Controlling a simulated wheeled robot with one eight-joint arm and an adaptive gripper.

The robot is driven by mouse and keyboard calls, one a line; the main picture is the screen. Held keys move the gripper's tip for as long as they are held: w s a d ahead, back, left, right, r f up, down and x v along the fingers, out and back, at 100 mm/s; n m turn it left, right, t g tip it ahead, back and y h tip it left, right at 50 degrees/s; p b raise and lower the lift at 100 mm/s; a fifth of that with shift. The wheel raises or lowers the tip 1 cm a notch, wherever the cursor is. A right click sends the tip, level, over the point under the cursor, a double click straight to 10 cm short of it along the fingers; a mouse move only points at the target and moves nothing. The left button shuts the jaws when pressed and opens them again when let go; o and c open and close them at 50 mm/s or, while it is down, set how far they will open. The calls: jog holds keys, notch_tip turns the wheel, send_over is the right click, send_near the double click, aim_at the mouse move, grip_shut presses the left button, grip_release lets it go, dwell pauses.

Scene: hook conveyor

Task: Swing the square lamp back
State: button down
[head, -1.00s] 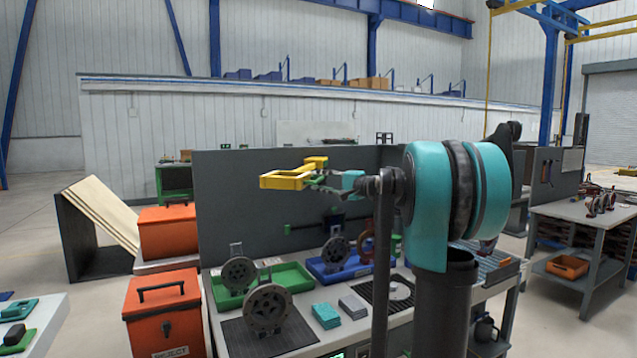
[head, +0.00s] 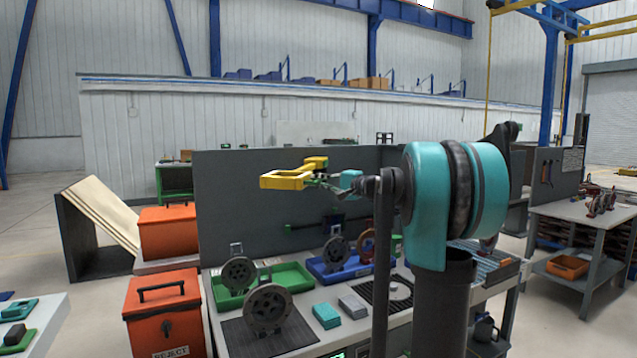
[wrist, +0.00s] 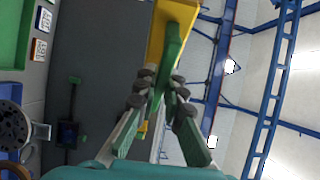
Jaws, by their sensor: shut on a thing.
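The square lamp (head: 283,181) is a yellow square frame high in front of the dark grey panel in the head view. In the wrist view its yellow body (wrist: 178,12) is at the top, with a green bar (wrist: 172,55) running down from it. My gripper (wrist: 162,92) is shut on the green bar, with a finger on each side.
The grey panel (head: 235,195) rises behind. Orange boxes (head: 163,315) stand left. The air left of the lamp looks clear.

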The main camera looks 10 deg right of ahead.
aim_at(284, 181)
jog(key=shift+a, duration=0.15)
jog(key=a+h, duration=0.1)
jog(key=a, duration=0.2)
jog(key=w+a+m+t+h, duration=0.1)
jog(key=a, duration=0.3)
jog(key=w+a+m+t+h, duration=0.1)
jog(key=a, duration=0.2)
jog(key=shift+w+a, duration=0.2)
jog(key=shift+a, duration=0.2)
jog(key=w+a+m+t+h, duration=0.1)
jog(key=w+a+m+h, duration=0.3)
jog(key=w+a, duration=0.6)
jog(key=w+a+m+t+h, duration=0.2)
jog(key=w+a+m+h, duration=0.2)
jog(key=w+a+h, duration=0.3)
jog(key=shift+w+a+h, duration=0.3)
jog(key=shift+w+a, duration=1.7)
jog(key=shift+a, duration=2.15)
jog(key=shift+w+a, duration=0.1)
jog(key=c, duration=1.7)
grip_release()
jog(key=shift+o, duration=0.5)
